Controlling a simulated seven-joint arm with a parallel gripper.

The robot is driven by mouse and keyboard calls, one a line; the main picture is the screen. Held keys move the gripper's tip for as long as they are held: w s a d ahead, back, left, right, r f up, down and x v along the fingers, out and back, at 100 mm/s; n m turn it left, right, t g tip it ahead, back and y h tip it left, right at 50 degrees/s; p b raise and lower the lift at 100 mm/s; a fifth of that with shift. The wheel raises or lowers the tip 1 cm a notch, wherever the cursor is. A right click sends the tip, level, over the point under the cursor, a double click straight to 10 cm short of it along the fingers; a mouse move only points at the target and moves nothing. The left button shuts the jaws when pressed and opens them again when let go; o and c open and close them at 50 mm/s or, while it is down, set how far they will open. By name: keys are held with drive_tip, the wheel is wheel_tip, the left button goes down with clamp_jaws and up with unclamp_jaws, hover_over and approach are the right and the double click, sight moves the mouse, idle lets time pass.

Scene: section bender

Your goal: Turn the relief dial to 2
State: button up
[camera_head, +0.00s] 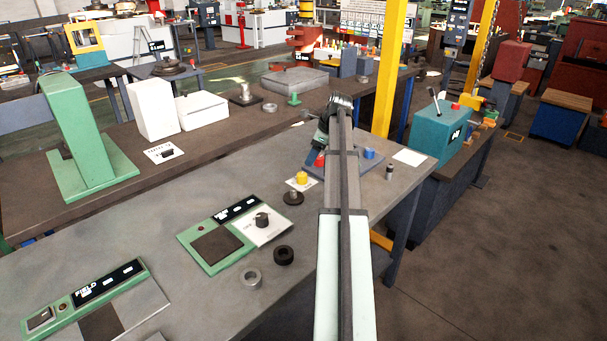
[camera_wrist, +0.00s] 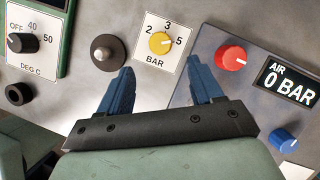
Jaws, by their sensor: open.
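The relief dial is a yellow knob (camera_wrist: 160,43) on a white plate (camera_wrist: 141,57) marked 2, 3, 5 and BAR. In the wrist view, 2 is at its left, 3 above and 5 at its right; its pointer is too small to read surely. In the head view the yellow knob (camera_head: 301,178) stands on the grey bench, left of my arm. My gripper (camera_wrist: 160,68) is open and empty. Its two blue fingers point toward the dial, one on each side of the plate's lower part, with the knob beyond the tips.
Right of the dial is a panel with a red knob (camera_wrist: 231,58), a blue knob (camera_wrist: 283,140) and a display (camera_wrist: 289,86) reading AIR 0 BAR. Left are a dark round stud (camera_wrist: 107,52) and a black DEG C knob (camera_wrist: 22,43). A black ring (camera_wrist: 18,94) lies lower left.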

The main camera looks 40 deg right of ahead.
sight(303, 174)
drive_tip(key=x, duration=0.9)
drive_tip(key=shift+w+f, duration=0.1)
drive_tip(key=shift+f, duration=0.1)
drive_tip(key=c, duration=1)
